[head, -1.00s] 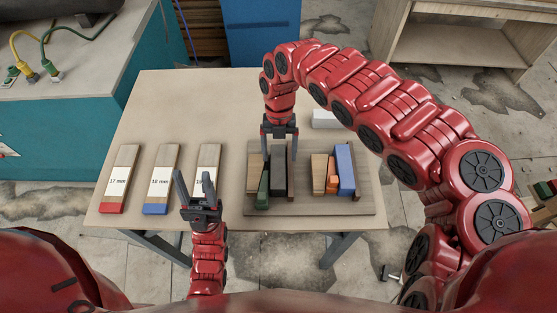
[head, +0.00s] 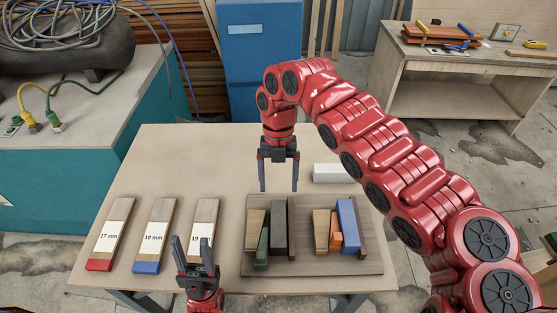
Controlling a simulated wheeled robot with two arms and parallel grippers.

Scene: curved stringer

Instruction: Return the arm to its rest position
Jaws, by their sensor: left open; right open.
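My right gripper (head: 278,172) hangs from the red arm that arches in from the right. It is open and empty, pointing down over the table behind the wooden tray. My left gripper (head: 189,256) points up at the table's front edge, open and empty, in front of the board labelled 19 (head: 204,222) and hiding its lower end. The wooden tray (head: 292,269) holds several upright blocks, among them a green one (head: 262,247), a dark grey one (head: 279,225), an orange one (head: 336,235) and a blue one (head: 347,222).
The 17 mm board (head: 110,238) and 18 mm board (head: 155,238) lie at the left of the table (head: 190,160). A white block (head: 331,173) lies behind the tray. The table's back left is clear. A teal cabinet (head: 60,190) stands left.

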